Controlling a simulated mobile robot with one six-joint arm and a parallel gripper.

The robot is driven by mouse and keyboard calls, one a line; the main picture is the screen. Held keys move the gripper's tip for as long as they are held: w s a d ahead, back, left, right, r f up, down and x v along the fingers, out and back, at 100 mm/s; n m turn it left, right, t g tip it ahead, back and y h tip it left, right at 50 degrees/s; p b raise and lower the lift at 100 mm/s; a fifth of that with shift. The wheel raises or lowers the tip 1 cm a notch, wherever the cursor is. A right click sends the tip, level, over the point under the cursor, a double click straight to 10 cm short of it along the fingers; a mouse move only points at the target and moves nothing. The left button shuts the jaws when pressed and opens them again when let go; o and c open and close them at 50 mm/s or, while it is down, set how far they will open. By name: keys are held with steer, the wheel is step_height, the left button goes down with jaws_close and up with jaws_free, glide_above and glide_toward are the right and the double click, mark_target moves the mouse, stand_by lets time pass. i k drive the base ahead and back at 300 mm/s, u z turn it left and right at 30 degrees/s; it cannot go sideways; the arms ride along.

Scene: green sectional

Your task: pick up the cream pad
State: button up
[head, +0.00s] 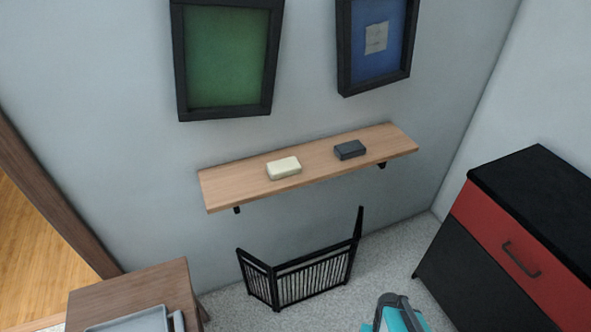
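The cream pad (284,168) is a small, pale, rounded block. It lies flat on the wooden wall shelf (236,188), left of the shelf's middle and close to its front edge. Its top and front side show, and nothing covers it. A dark grey block (349,150) of similar size lies on the same shelf to its right, with bare wood between them. I do not see my gripper in the head view, and nothing touches the pad.
Two black-framed pictures (226,60) hang above the shelf. A black slatted rack (300,280) stands on the floor below it. A black and red cabinet (500,240) is at right, a wooden table (135,283) with a grey tray at lower left. A grey-and-teal thing (398,312) is cut off below.

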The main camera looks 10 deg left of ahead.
mark_target(286, 167)
steer(key=z, duration=0.05)
steer(key=k, duration=1.45)
steer(key=u, duration=4.05)
steer(key=i, duration=0.1)
steer(key=z, duration=2.25)
steer(key=i, duration=1)
steer(key=u, duration=0.05)
